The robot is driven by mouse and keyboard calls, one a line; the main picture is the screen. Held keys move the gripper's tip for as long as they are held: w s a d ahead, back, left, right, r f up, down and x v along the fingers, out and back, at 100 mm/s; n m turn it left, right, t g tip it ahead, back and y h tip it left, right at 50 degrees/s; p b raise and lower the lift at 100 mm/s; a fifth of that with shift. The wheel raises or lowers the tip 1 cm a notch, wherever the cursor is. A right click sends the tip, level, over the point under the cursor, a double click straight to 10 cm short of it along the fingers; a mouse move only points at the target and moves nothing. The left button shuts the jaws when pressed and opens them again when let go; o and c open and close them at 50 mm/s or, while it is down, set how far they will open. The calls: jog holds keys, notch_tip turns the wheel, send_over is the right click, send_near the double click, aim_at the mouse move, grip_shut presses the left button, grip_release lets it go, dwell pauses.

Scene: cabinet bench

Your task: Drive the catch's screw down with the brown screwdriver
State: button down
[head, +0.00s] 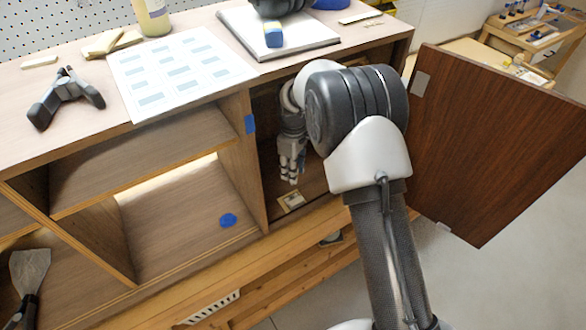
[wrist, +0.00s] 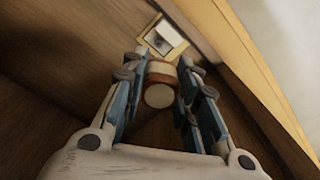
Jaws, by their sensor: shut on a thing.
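My gripper (head: 290,172) is inside the right-hand cabinet compartment, pointing down. In the wrist view my gripper (wrist: 164,76) is shut on the brown screwdriver (wrist: 159,92), whose round handle end with a pale band faces the camera between the fingers. Its shaft and tip are hidden behind the handle. The catch (head: 291,202) is a small pale plate with a grey part on the compartment floor near the front edge. In the wrist view the catch (wrist: 163,37) shows just beyond the handle. Its screw cannot be made out, nor whether the tip touches it.
The cabinet door (head: 490,140) stands open at the right. A divider (head: 243,160) with blue tape bounds the compartment closely on the left. A printed sheet (head: 180,72), a black clamp-like tool (head: 65,98) and a notebook (head: 290,40) lie on the cabinet top.

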jog(key=shift+f+b, duration=2.05)
jog(key=shift+f, duration=1.1)
jog(key=shift+f, duration=0.4)
